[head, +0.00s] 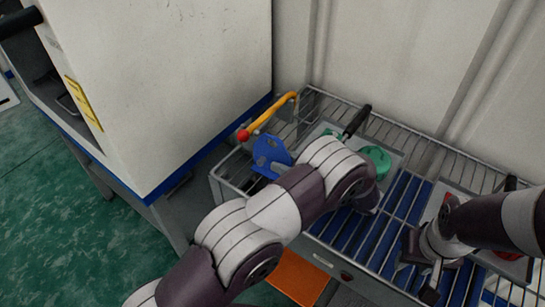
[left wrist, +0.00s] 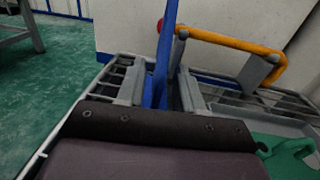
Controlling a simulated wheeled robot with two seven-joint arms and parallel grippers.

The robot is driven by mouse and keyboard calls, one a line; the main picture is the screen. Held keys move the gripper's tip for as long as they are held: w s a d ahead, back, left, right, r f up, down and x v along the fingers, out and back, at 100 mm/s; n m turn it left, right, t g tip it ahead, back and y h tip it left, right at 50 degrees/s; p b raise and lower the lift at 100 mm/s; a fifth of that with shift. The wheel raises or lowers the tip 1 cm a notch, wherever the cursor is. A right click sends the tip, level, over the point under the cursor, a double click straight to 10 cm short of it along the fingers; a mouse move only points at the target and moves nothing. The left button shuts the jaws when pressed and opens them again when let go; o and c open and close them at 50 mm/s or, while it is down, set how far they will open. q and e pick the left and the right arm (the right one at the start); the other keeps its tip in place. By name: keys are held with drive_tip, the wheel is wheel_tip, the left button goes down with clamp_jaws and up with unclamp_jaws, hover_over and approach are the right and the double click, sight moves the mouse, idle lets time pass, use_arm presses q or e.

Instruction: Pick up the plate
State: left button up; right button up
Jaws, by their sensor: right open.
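The blue plate (head: 268,155), with cut-outs in it, stands at the left end of the wire rack, beside a yellow bar. In the left wrist view the plate (left wrist: 164,50) shows nearly edge-on as a narrow upright strip. My left gripper (left wrist: 161,78) has one finger on each side of its lower part. Whether both fingers touch the plate is unclear. In the head view my left arm covers the left fingers and part of the plate's lower side. My right gripper (head: 422,268) is open and empty over the right part of the rack.
The yellow bar (head: 272,115) with a red ball end (head: 243,135) rises close to the plate. A green part (head: 378,160) and a black handle (head: 357,120) lie in a grey tray. A white cabinet (head: 170,80) stands left, and an orange panel (head: 297,277) is at the front.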

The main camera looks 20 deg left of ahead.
use_arm(q)
drive_tip(key=shift+x, duration=0.9)
clamp_jaws()
drive_tip(key=shift+r, duration=0.1)
idle(0.6)
